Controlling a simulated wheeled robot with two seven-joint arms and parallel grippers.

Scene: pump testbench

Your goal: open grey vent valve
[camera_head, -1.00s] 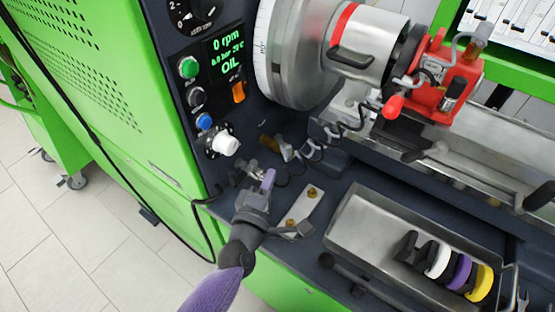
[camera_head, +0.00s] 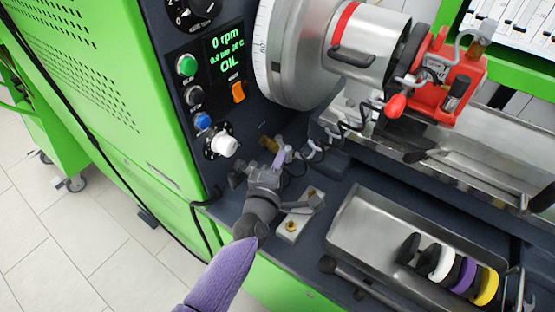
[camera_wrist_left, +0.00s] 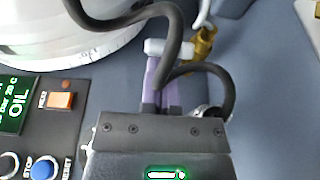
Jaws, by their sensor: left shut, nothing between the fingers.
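My left gripper (camera_head: 281,158) reaches in over the dark bench below the control panel. Its purple fingers are shut and hold nothing. In the left wrist view, the closed fingertips (camera_wrist_left: 161,62) are right by a light grey handle (camera_wrist_left: 158,46); I cannot tell whether they touch it. The handle lies beside a brass valve body (camera_wrist_left: 203,46), which also shows in the head view (camera_head: 267,142) just beyond the fingers. A dark hose crosses in front of the fingers in the wrist view and hides part of them. My right gripper is not in view.
The control panel with a white knob (camera_head: 224,145) is left of the gripper. A metal plate with brass bolts (camera_head: 291,226) lies below right. A steel tray (camera_head: 359,223) holds black, white, purple and yellow parts. A large steel chuck (camera_head: 300,60) stands above.

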